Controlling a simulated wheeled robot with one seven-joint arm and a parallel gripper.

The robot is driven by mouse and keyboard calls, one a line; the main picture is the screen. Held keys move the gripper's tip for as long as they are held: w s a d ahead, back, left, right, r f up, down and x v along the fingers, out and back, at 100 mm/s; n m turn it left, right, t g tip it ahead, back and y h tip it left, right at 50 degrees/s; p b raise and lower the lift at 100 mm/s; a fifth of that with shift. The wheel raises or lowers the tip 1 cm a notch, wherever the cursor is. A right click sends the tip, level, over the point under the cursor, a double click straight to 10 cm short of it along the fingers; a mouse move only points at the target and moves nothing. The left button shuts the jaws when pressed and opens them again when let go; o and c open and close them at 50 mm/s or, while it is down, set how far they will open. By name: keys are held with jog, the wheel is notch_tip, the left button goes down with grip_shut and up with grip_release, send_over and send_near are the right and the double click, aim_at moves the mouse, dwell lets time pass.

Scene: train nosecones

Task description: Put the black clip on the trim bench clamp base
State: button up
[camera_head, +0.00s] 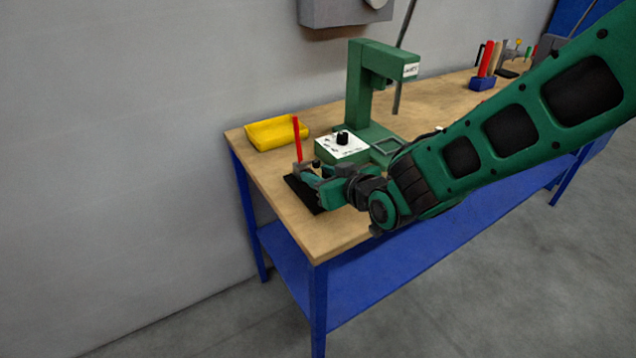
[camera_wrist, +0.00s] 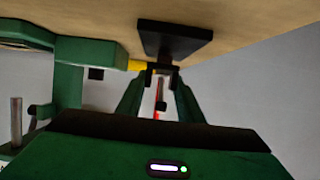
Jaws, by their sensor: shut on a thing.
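The trim bench clamp base is a dark flat plate (camera_head: 303,194) near the bench's left front end, with an upright red handle (camera_head: 298,138) above it. In the wrist view, which is upside down, the plate (camera_wrist: 175,40) is at the top, just beyond my fingertips. My gripper (camera_head: 316,183) is low over the plate. In the wrist view its fingers (camera_wrist: 163,75) are closed on a small dark piece, which looks like the black clip (camera_wrist: 163,67). The fingers partly hide it. I cannot tell whether it touches the base.
A green press (camera_head: 362,95) with a white panel and black knob (camera_head: 342,137) stands just right of the plate. A yellow bin (camera_head: 275,133) lies behind it, by the wall. A blue tool holder (camera_head: 482,83) is at the far right. The bench's left front corner is clear.

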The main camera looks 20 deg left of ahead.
jog(key=shift+s+a+f, duration=0.1)
jog(key=shift+a+f, duration=0.1)
jog(key=shift+f, duration=1)
jog(key=shift+f, duration=0.1)
jog(key=o, duration=1.1)
jog(key=v, duration=1.2)
jog(key=shift+d, duration=0.1)
